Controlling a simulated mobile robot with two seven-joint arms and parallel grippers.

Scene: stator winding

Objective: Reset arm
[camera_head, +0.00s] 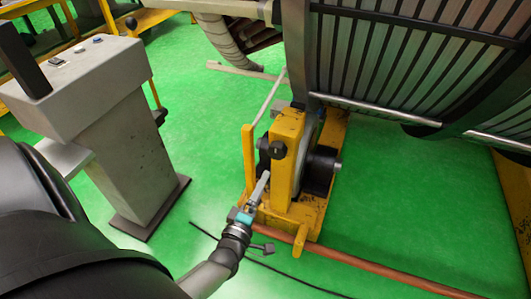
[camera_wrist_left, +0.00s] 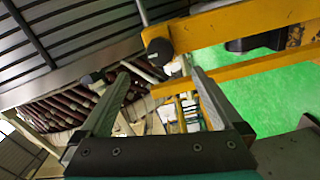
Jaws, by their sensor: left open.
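My left gripper (camera_head: 260,188) reaches in from the lower left in the head view, in front of the yellow stand (camera_head: 287,150). Its fingers point up toward the stand's near side; I cannot tell from this view whether they touch it. In the left wrist view, the two fingers of my left gripper (camera_wrist_left: 160,78) are spread apart, with nothing held between them. A dark round knob (camera_wrist_left: 159,51) on a yellow bar shows beyond and between the fingertips. My right gripper is in neither view.
A large slatted stator (camera_head: 400,50) fills the upper right. A grey console (camera_head: 120,150) stands at the left. A brown pipe (camera_head: 370,271) and a dark cable (camera_head: 265,265) run along the green floor. Open floor (camera_head: 200,120) lies between console and stand.

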